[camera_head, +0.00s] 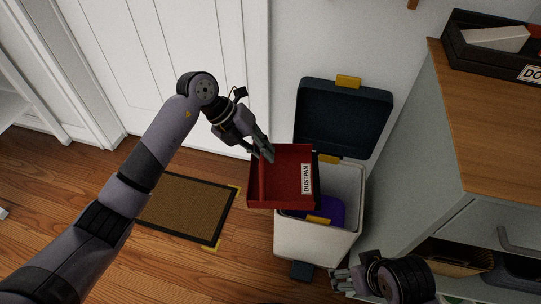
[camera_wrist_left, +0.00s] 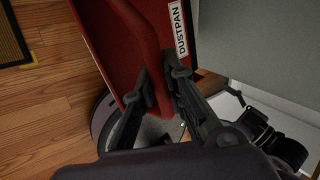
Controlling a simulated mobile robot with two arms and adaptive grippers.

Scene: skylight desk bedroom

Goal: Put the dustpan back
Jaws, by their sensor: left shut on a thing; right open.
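The red dustpan (camera_head: 288,188) carries a white "DUSTPAN" label. My left gripper (camera_head: 268,154) is shut on its upper left part. The dustpan is held up over the left part of the open white bin and covers some of the bin's opening. In the left wrist view the dustpan (camera_wrist_left: 112,42) lies between my left fingers (camera_wrist_left: 162,82), its label toward the top. My right gripper (camera_head: 343,281) is open and empty, low in the head view, in front of the bin and beside the cabinet.
The white bin (camera_head: 310,243) has its dark lid (camera_head: 343,115) raised and something purple (camera_head: 331,209) inside. A brown mat (camera_head: 185,208) with yellow corners lies on the wooden floor. A cabinet (camera_head: 500,130) with a dark tray on top (camera_head: 466,49) stands right. A white door is behind.

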